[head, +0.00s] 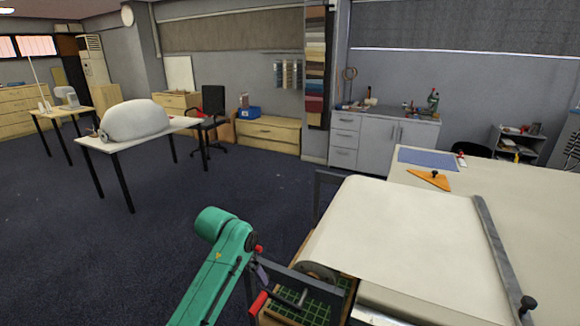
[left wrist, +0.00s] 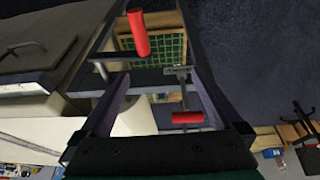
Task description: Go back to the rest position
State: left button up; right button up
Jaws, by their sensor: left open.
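My left arm comes in from the bottom of the head view, green, beside the near left corner of the cloth table (head: 400,235). My left gripper (head: 262,273) shows only in part there, next to the dark frame at the table's end. In the left wrist view my left gripper (left wrist: 162,80) has its two fingers spread apart with nothing held between them. A red handle (left wrist: 139,32) lies beyond the fingertips, and another red handle (left wrist: 187,118) shows between the fingers. My right gripper is not in view.
A crank with a red grip (head: 257,303) and a crate with a green grid (head: 303,305) sit at the table's end. A dark bar (head: 502,250) crosses the cloth. An orange triangle (head: 430,179) lies farther back. Open floor (head: 120,245) is to the left.

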pick_arm(q)
jog(key=s+a+f+n, duration=0.1)
jog(key=s+a+f, duration=0.1)
jog(key=s+f, duration=0.9)
jog(key=s+a+r+n+y, duration=0.1)
jog(key=s+a, duration=0.2)
jog(key=s, duration=0.5)
jog(key=s+a+r+n+y, duration=0.1)
jog(key=s+a, duration=0.2)
jog(key=s, duration=0.4)
notch_tip(320, 180, down, 22)
jog(key=s+r+g, duration=0.1)
jog(key=s, duration=0.1)
jog(key=s+a+f+g, duration=0.1)
jog(key=s+a+f, duration=0.2)
jog(key=s+f, duration=1.3)
jog(key=shift+s+f+m, duration=0.4)
jog(key=shift+s, duration=0.1)
